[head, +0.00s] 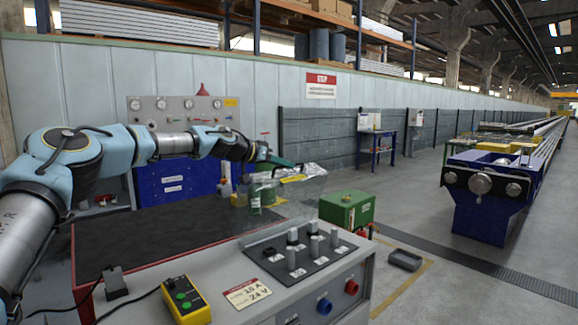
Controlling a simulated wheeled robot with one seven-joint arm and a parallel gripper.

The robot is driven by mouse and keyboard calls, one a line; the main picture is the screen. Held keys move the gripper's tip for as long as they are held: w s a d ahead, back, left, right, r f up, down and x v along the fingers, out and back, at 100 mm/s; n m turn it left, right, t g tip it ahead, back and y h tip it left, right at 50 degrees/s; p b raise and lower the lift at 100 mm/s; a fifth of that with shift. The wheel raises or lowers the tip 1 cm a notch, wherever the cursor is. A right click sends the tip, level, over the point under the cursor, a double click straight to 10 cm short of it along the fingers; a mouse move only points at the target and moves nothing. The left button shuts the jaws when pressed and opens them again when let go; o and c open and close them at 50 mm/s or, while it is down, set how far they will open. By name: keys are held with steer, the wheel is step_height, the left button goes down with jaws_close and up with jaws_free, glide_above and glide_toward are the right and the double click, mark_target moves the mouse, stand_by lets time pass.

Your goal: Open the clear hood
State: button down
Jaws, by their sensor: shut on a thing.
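The clear hood (298,203) is a see-through cover standing up at the back of the dark control panel (300,262). Its upper edge is near a small yellow strip. The knobs and switches on the panel show in front of it. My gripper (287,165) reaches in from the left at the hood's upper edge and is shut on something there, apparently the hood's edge. The fingertips are small and dark, so the exact contact cannot be told.
The grey bench carries a dark mat (150,235), a yellow button box (185,300) and bottles (257,192) behind the hood. A green box (346,210) stands to the right. A gauge board (180,110) stands behind.

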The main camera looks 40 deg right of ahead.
steer(key=shift+w+d+r+n+g+p, duration=0.1)
steer(key=shift+w+n+g+p, duration=0.15)
steer(key=shift+w, duration=0.55)
steer(key=shift+w+r+n+g+p, duration=0.15)
steer(key=shift+w+n+p, duration=0.15)
steer(key=shift+w, duration=0.45)
steer(key=shift+f, duration=0.1)
steer(key=c, duration=0.9)
jaws_free()
steer(key=b+v, duration=0.4)
steer(key=v, duration=0.6)
steer(key=shift+a+b, duration=0.3)
steer(key=shift+a, duration=0.05)
steer(key=shift+c, duration=0.2)
